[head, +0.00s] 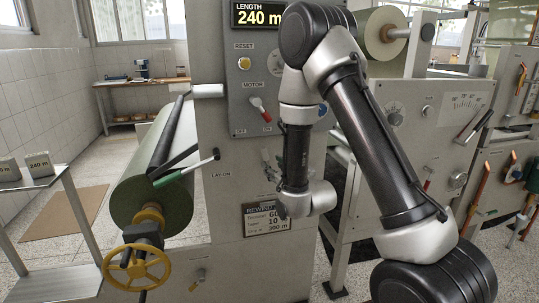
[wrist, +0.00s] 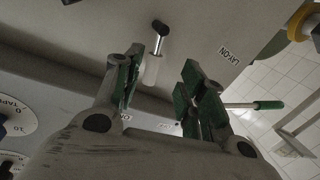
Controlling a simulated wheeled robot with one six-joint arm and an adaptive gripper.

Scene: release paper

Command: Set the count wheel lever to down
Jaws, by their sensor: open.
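A small lever (head: 267,158) with a pale handle sits on the grey machine panel, just left of my forearm in the head view. I take it for the count wheel lever, but no label naming it is readable. In the wrist view a lever with a pale handle (wrist: 152,70) and a dark end stands just beyond my fingertips, in line with the gap between them. My gripper (wrist: 163,85) is open, with green-padded fingers and nothing gripped. In the head view my arm hides most of it. Contact with the lever cannot be made out.
The green-handled lay-on lever (head: 188,170) sticks out to the left; it also shows in the wrist view (wrist: 255,105). The red motor lever (head: 259,106) is above. A rewind plate (head: 263,219) is below. A green roll (head: 150,190) with a yellow handwheel (head: 137,268) stands left.

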